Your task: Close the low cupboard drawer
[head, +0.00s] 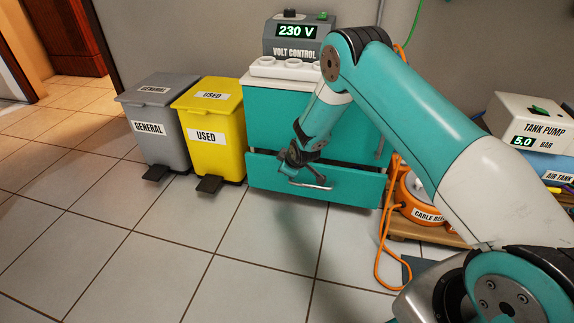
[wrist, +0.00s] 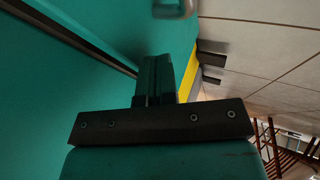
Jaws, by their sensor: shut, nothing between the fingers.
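The low cupboard (head: 350,133) is teal with a pale top and stands against the wall. Its drawer (head: 355,188) at the bottom is partly out, with a dark gap along its top edge. A metal bar handle (head: 310,186) is on the drawer front. My gripper (head: 296,160) is at the drawer front, just above and left of the handle. In the wrist view the gripper fingers (wrist: 155,75) are shut and empty, close to the teal front; I cannot tell whether they touch it. The handle shows at the top of the wrist view (wrist: 175,9).
A yellow USED bin (head: 212,125) and grey GENERAL bin (head: 155,120) with black pedals stand left of the cupboard. A VOLT CONTROL box (head: 297,38) is on top. An orange cable reel (head: 415,196) stands right, its cable on the floor. The tiles in front are clear.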

